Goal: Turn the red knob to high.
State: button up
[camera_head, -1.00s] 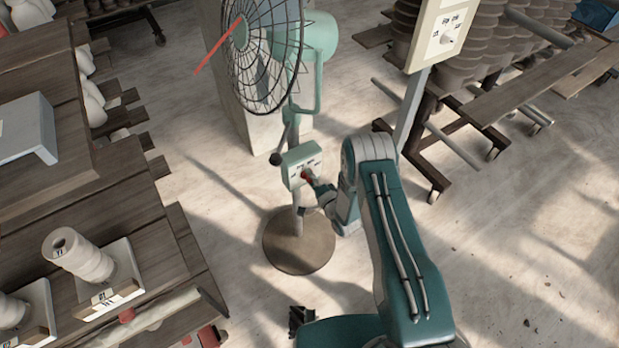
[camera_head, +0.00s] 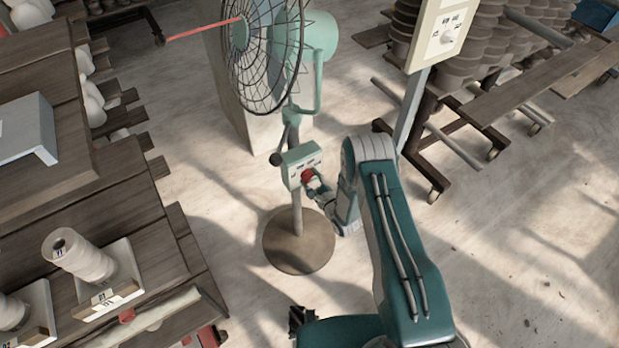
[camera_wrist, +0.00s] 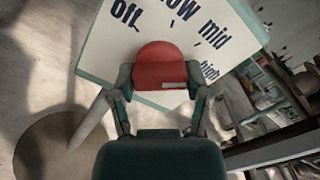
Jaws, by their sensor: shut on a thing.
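The red knob (camera_head: 307,176) sits on the pale control box (camera_head: 291,168) on the stand of a green fan (camera_head: 268,45). In the wrist view the red knob (camera_wrist: 160,65) is between the two fingers of my gripper (camera_wrist: 160,85), which is shut on it. The white panel (camera_wrist: 100,45) around it carries the words off, low, mid and high with small tick marks. A white mark shows on the knob's lower right part, on the side of the panel near "high". I cannot tell exactly which tick it points to. A red streamer (camera_head: 203,29) stands out to the left from the fan.
The fan's round base (camera_head: 299,258) stands on the floor below the box. A wooden bench (camera_head: 150,220) is at left. The floor at right is mostly clear.

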jog(key=shift+s+d+f+m, duration=0.1)
jog(key=shift+f+m, duration=0.1)
jog(key=shift+m, duration=0.65)
jog(key=shift+s+d+f+m, duration=0.1)
jog(key=shift+f+m, duration=0.05)
jog(key=shift+m, duration=0.7)
jog(key=o, duration=1)
jog(key=shift+o, duration=0.8)
jog(key=shift+r, duration=0.15)
jog(key=shift+a, duration=0.1)
jog(key=v, duration=1.2)
